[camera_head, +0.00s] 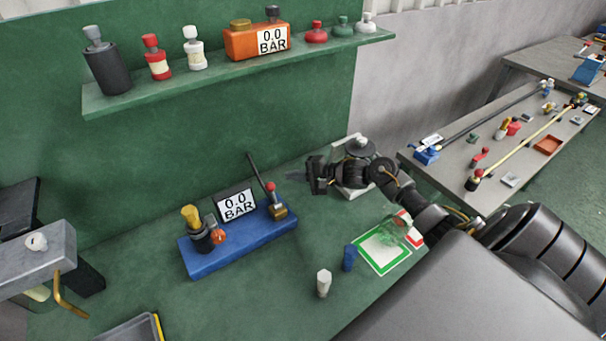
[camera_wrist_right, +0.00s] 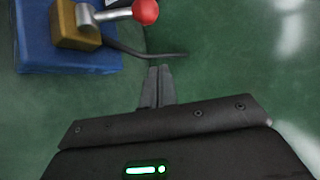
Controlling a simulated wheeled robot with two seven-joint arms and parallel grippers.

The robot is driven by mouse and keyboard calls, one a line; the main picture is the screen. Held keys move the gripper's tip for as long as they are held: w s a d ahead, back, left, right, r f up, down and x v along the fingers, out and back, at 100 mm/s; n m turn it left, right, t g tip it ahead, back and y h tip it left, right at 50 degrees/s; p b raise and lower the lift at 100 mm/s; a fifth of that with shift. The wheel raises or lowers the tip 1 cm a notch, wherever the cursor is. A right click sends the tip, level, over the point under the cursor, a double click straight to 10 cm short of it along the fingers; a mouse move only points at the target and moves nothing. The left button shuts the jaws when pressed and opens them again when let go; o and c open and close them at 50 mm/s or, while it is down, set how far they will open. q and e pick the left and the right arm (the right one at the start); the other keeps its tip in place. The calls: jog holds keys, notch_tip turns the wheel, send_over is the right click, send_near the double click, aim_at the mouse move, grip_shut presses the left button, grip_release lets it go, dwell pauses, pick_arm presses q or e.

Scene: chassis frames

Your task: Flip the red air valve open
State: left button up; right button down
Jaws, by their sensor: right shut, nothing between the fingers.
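The air valve (camera_head: 278,208) is a brass block with a short metal lever tipped by a red ball (camera_head: 270,187). It sits on the right end of a blue base (camera_head: 230,245); the lever stands up from the block. In the right wrist view the red ball (camera_wrist_right: 145,11) and brass block (camera_wrist_right: 75,25) are at the top left. My right gripper (camera_head: 290,176) is shut and empty, just right of the red ball. In the wrist view its fingertips (camera_wrist_right: 158,70) appear apart from the ball. My left gripper is not in view.
The blue base also carries a gauge sign (camera_head: 236,205) reading 0.0 BAR and a yellow-topped black fitting (camera_head: 195,228). A dark hose rises behind the valve. A white and a blue peg (camera_head: 349,258) stand in front right. A shelf (camera_head: 240,70) hangs above.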

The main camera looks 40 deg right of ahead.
aim_at(272, 192)
jog(key=a+p, duration=0.1)
jog(key=a, duration=0.1)
jog(key=w+a+p, duration=0.1)
jog(key=a+p, duration=0.1)
jog(key=shift+a, duration=0.3)
jog(key=shift+s+a, duration=0.15)
jog(key=shift+s, duration=0.15)
jog(key=shift+w, duration=0.1)
jog(key=shift+f, duration=0.1)
